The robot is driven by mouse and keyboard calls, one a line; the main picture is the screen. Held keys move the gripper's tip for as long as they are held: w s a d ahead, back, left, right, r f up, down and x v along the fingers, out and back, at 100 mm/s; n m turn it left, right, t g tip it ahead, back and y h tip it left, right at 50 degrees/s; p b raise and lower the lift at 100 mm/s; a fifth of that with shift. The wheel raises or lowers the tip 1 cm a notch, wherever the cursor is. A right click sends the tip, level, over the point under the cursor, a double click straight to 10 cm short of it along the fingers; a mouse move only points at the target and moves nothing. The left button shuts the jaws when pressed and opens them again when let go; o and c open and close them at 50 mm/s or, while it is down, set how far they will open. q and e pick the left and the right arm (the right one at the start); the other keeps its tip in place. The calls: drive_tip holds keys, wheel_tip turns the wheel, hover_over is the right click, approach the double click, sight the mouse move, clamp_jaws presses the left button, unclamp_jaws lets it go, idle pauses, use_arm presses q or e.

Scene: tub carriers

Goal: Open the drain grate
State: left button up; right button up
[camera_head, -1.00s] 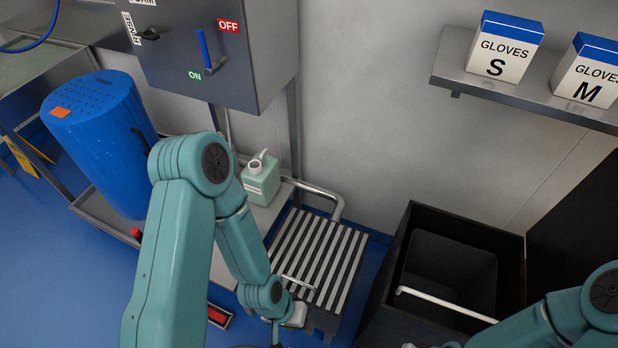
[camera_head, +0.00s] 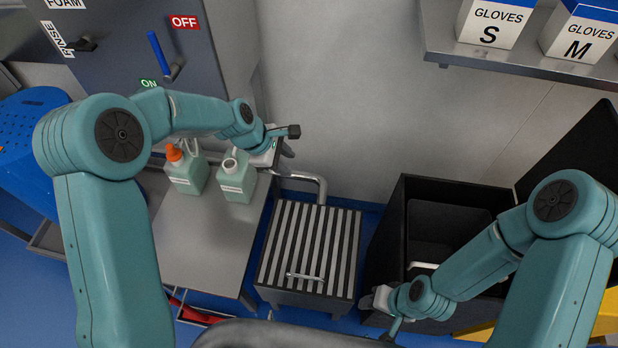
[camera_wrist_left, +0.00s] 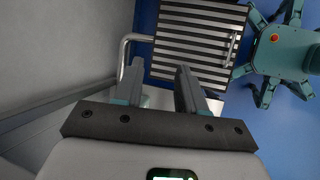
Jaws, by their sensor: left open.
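The drain grate (camera_head: 318,236), with light and dark stripes, lies flat on top of a dark box by the wall. Its bar handle (camera_head: 305,277) is near the front edge. In the left wrist view the grate (camera_wrist_left: 196,45) is beyond my fingers and its handle (camera_wrist_left: 231,48) is on the right side. My left gripper (camera_head: 288,143) is open and empty, near the wall above the grate's back left, apart from it. It also shows in the left wrist view (camera_wrist_left: 158,80). My right gripper (camera_head: 378,312) is low, right of the grate; its jaws are unclear.
A bent metal pipe (camera_head: 322,187) runs behind the grate. Two jugs, one orange-capped (camera_head: 187,174) and one open-necked (camera_head: 236,180), stand on a metal table (camera_head: 205,245) at left. A black open bin (camera_head: 385,235) stands close on the grate's right. Glove boxes (camera_head: 490,22) sit on the shelf.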

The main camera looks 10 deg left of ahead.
use_arm(q)
drive_tip(key=p+x, duration=0.2)
drive_tip(key=x, duration=1.1)
drive_tip(key=shift+f, duration=0.15)
drive_tip(key=shift+s+d, duration=0.1)
drive_tip(key=c, duration=0.6)
clamp_jaws()
